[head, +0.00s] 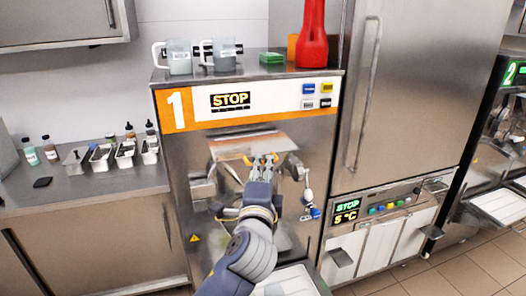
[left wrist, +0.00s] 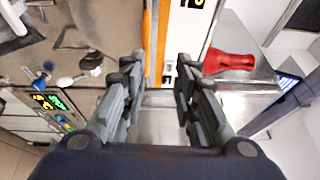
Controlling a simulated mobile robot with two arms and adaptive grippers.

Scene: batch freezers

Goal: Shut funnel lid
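The batch freezer marked 1 (head: 180,150) stands in front of me, with a shiny metal front. A bright, slanted metal piece (head: 268,143) on its front, just above my fingers, looks like part of the funnel or its lid; I cannot tell the lid's exact position. My left gripper (head: 262,160) is raised in front of the machine and hides part of the funnel area. In the left wrist view its two fingers (left wrist: 158,95) are apart with nothing between them. I cannot tell whether they touch the machine. My right gripper is not in view.
A red bottle-shaped object (head: 312,35), a green box (head: 272,58) and jugs (head: 180,57) stand on top of the freezer. A handle with a blue tip (head: 312,212) is right of my gripper. A white tray (head: 290,283) sits below. A counter with metal containers (head: 100,155) is left.

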